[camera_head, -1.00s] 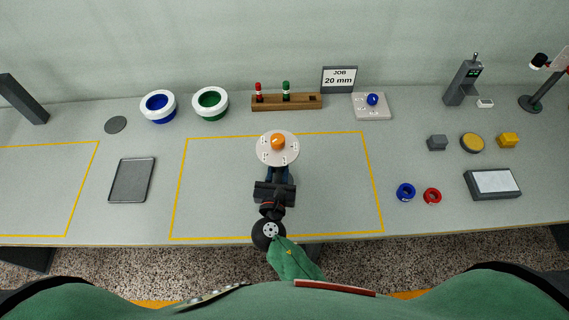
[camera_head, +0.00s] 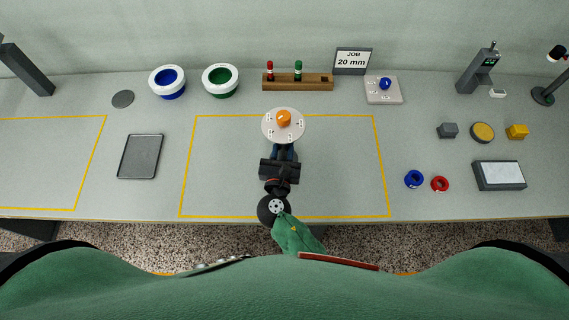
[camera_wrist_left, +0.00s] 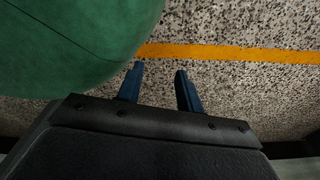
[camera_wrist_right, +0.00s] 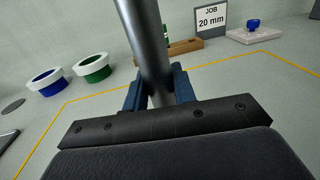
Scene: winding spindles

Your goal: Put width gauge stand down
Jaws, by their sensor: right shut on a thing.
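The width gauge stand shows in the head view as a pale round disc (camera_head: 270,128) with an orange knob (camera_head: 283,118) on top. In the right wrist view its grey round post (camera_wrist_right: 148,45) runs up between the fingers, slightly tilted in the picture. My right gripper (camera_head: 284,152) is shut on this post, under the disc. The disc hides the post and foot from above, so I cannot tell whether the foot touches the table. My left gripper (camera_wrist_left: 158,85) is open and empty over the speckled floor; it is not in the head view.
The stand is over a yellow-outlined area (camera_head: 340,190), mostly bare. Behind are blue (camera_head: 167,94) and green (camera_head: 221,91) lined bowls, a wooden rack (camera_head: 310,86) and a job sign (camera_head: 352,61). Blue (camera_head: 414,180) and red (camera_head: 440,184) rings lie right. A dark tray (camera_head: 140,157) lies left.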

